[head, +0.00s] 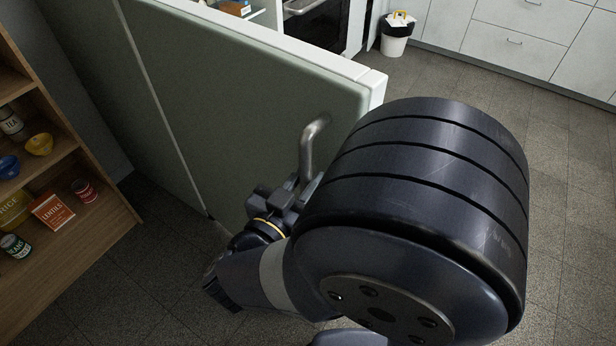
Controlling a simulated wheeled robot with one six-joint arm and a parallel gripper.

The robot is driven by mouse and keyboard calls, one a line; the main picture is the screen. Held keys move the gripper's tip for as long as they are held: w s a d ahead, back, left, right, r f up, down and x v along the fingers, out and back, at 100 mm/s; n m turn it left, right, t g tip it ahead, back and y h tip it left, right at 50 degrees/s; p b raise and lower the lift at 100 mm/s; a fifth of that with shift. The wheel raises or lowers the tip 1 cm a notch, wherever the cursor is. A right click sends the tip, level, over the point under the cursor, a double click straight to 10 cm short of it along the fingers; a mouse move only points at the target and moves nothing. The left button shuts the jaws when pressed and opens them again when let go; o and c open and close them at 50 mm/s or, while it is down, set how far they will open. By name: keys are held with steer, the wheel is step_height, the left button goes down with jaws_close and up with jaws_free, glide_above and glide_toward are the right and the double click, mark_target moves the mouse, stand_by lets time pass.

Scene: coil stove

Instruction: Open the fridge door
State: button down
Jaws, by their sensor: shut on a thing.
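The fridge door (240,110) is a large grey-green panel with a pale edge. It stands swung out into the room, and its outer face is toward me. A curved metal handle (308,146) is on that face near the free edge. My gripper (287,197) is at the lower part of the handle and shut on it. My own arm hides part of the gripper and the lower right of the door. Behind the door's top edge, a small part of a pale shelved interior (257,13) shows.
A wooden shelf unit (105,225) with cans, boxes and bowls stands at the left, close to the door's outer face. A white bin (394,46) with a black liner stands by pale drawers (510,42) at the back. The tiled floor at the right is clear.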

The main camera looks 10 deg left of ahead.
steer(key=c, duration=1.3)
jaws_free()
steer(key=shift+c, duration=0.2)
steer(key=v, duration=1)
steer(key=shift+s, duration=0.4)
steer(key=shift+a, duration=0.1)
steer(key=shift+x, duration=5.45)
